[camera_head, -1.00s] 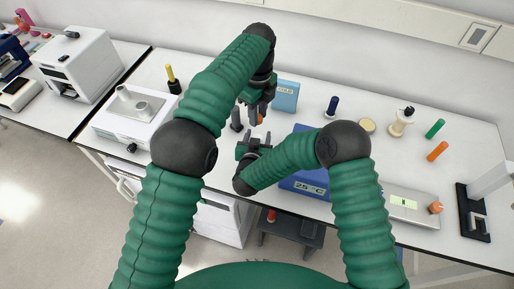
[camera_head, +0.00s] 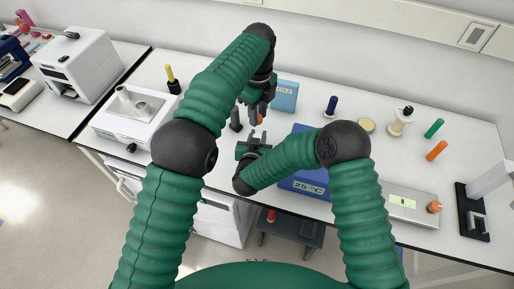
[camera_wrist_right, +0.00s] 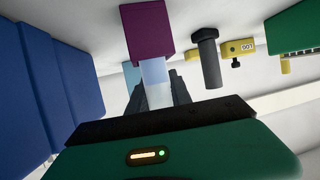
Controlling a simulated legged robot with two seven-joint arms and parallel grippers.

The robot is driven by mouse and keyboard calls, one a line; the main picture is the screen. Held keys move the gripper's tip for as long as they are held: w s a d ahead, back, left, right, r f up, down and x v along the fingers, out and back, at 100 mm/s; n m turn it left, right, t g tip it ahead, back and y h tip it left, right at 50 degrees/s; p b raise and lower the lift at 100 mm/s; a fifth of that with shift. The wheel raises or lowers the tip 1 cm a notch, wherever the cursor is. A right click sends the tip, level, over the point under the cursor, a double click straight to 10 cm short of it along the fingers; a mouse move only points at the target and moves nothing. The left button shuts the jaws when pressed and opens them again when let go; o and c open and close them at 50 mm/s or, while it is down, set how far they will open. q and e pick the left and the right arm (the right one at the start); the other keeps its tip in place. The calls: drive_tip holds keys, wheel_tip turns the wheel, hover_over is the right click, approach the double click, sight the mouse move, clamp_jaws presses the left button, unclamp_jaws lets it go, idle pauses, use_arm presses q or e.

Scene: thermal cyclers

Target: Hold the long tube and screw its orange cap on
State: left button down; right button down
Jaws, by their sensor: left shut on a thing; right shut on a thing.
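My left gripper (camera_head: 258,109) reaches down from above in the head view. It is shut on the small orange cap (camera_head: 260,119), of which only a little shows at the fingertips. My right gripper (camera_head: 254,144) is just below it, close to the bench. In the right wrist view, its dark fingers (camera_wrist_right: 160,93) are shut on a pale, see-through tube (camera_wrist_right: 155,71). A magenta block-like piece (camera_wrist_right: 147,30) shows at the tube's upper end in that picture; I cannot tell what it is. The tube is hidden in the head view, so whether cap and tube touch is unclear.
A dark cylinder (camera_head: 236,118) stands close left of the grippers. A blue box (camera_head: 285,96) is behind, and a blue block with a 25 °C display (camera_head: 306,187) is at right. A dark-blue-capped tube (camera_head: 332,106) stands farther right. A white machine (camera_head: 130,112) is at left.

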idle(0.7)
use_arm(q)
drive_tip(key=shift+f, duration=2.4)
drive_tip(key=shift+f, duration=0.9)
drive_tip(key=shift+f, duration=0.65)
drive_tip(key=c, duration=1.1)
unclamp_jaws()
drive_tip(key=shift+s, duration=0.1)
